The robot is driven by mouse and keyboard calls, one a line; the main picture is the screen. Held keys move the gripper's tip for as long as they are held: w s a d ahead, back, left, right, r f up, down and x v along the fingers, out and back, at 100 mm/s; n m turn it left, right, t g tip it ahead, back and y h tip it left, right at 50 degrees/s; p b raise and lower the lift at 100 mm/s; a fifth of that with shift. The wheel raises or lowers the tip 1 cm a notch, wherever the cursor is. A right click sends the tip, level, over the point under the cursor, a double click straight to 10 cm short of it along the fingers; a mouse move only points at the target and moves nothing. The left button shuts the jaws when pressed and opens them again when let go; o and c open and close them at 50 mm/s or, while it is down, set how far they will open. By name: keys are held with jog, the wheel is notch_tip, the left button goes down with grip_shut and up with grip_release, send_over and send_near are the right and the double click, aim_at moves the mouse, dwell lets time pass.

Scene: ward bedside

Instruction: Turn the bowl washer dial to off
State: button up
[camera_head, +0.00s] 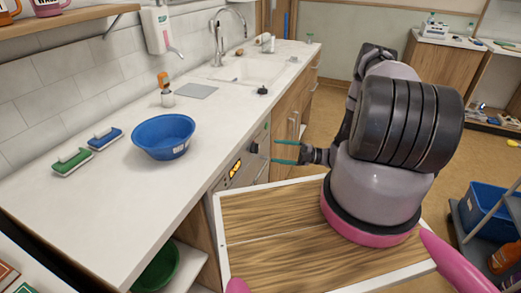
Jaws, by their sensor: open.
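The bowl washer (258,166) is built in under the counter's front edge, seen at a steep angle. Its panel has a lit orange display (235,169). A small dark round knob, which looks like the dial (254,148), sticks out of the front. I cannot read its setting. My gripper (273,152) has two teal fingers spread apart with nothing between them. It points left at the washer front, with its fingertips just right of the dial. A small gap seems to show; contact cannot be told.
A blue bowl (163,134), green brush (73,163), blue brush (105,138) and orange-topped bottle (166,92) stand on the white counter (130,215). A sink (252,68) is farther back. A white-rimmed wooden surface (265,225) lies below my arm. Floor shows beyond the arm.

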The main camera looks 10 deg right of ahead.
aim_at(255, 148)
jog(key=x, duration=0.7)
jog(key=shift+a, duration=0.2)
grip_shut()
jog(key=shift+n, duration=0.5)
jog(key=shift+s+r+n+t+h, duration=0.15)
jog(key=shift+n+h, duration=0.85)
jog(key=shift+n, duration=1.05)
jog(key=shift+w+r+n+t+h, duration=0.1)
jog(key=shift+n+h, duration=0.9)
jog(key=shift+n, duration=1.1)
jog(key=shift+s+r+n+t+h, duration=0.15)
jog(key=shift+n+h, duration=0.85)
jog(key=shift+n, duration=1.05)
jog(key=shift+f, duration=0.1)
